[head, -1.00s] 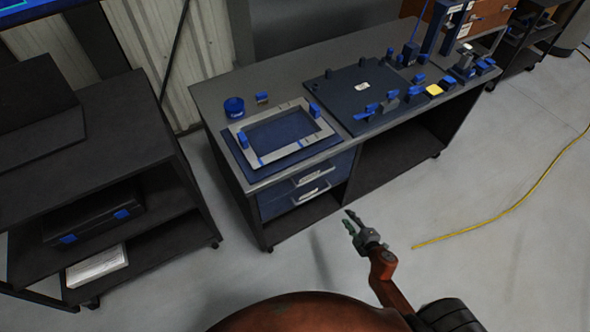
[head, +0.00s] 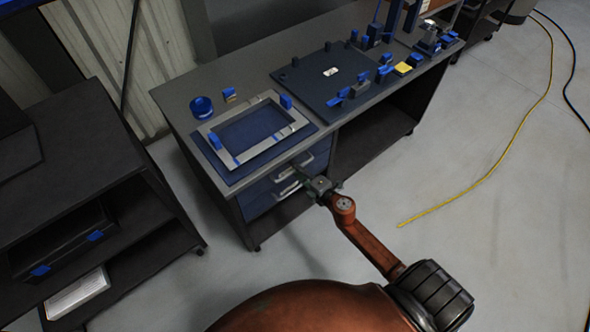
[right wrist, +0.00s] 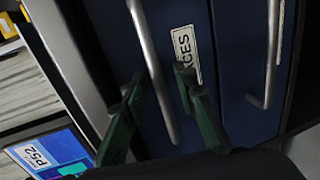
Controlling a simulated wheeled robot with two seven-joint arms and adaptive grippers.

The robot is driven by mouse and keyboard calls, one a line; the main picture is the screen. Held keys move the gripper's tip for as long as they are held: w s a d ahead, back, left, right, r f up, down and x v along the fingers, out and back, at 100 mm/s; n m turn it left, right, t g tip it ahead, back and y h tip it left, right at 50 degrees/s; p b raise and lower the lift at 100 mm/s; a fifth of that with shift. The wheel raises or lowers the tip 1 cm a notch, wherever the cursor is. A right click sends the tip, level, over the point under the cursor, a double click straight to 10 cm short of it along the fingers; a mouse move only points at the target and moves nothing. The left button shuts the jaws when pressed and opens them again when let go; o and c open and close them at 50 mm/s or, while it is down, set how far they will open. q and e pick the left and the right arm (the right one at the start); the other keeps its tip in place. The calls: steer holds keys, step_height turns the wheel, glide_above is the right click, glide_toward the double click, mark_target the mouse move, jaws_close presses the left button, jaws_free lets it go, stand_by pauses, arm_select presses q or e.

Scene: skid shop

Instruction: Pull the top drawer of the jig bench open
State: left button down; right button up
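The jig bench (head: 185,103) has blue drawers below its left part. The top drawer (head: 257,189) looks shut, with a pale bar handle (head: 284,173); a second handle (head: 291,189) shows below it. My right gripper (head: 303,171) is at the drawer fronts and partly hides them. In the right wrist view, my right gripper's green fingers (right wrist: 158,92) are apart, one on each side of a metal bar handle (right wrist: 148,50). The handle appears between them without clear contact. A label ending in "CES" (right wrist: 186,52) is beside it. My left gripper is out of view.
A blue-edged frame (head: 250,130) and a dark jig plate (head: 310,72) lie on the bench. A dark shelf cart (head: 75,165) stands at the left. A yellow cable (head: 480,180) lies on the floor at right.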

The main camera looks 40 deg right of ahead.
steer(key=shift+c, duration=0.7)
jaws_close()
